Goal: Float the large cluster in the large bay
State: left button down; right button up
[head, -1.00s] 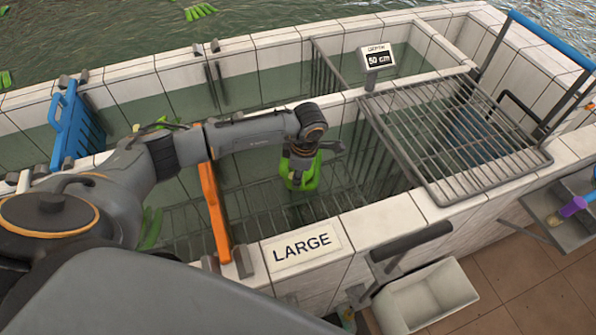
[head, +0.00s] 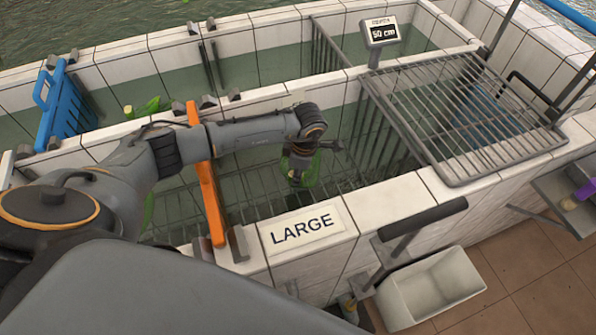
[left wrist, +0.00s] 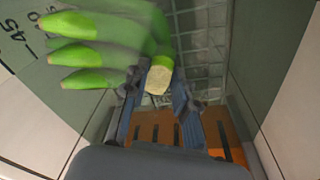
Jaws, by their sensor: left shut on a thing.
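The large green cluster (head: 313,170) hangs from my left gripper (head: 297,172) inside the bay with the LARGE sign (head: 302,229). In the left wrist view the cluster (left wrist: 95,50) shows several green fingers and a pale cut stem end (left wrist: 158,80). The left gripper's jaws (left wrist: 158,105) are shut on it near that stem. In the head view the gripper hides part of the cluster, and I cannot tell whether it touches the water. My right gripper is not in view.
An orange gate (head: 205,185) stands left of the gripper, a blue gate (head: 60,110) farther left. A wire rack (head: 455,115) covers the right end. A green piece (head: 150,107) lies by the bay divider.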

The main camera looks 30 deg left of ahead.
pick_arm(q)
jog(key=shift+f+b, duration=1)
jog(key=shift+f, duration=0.1)
dwell(0.7)
jog(key=c, duration=1)
grip_release()
jog(key=shift+s+f, duration=0.1)
jog(key=shift+r, duration=0.5)
jog(key=r+p, duration=0.3)
jog(key=r, duration=0.6)
jog(key=d+r+p, duration=0.1)
jog(key=r+p, duration=0.2)
jog(key=r, duration=0.7)
jog(key=r+p, duration=0.3)
jog(key=r, duration=0.6)
jog(key=shift+d+r, duration=0.2)
jog(key=shift+r, duration=0.15)
jog(key=shift+f, duration=0.1)
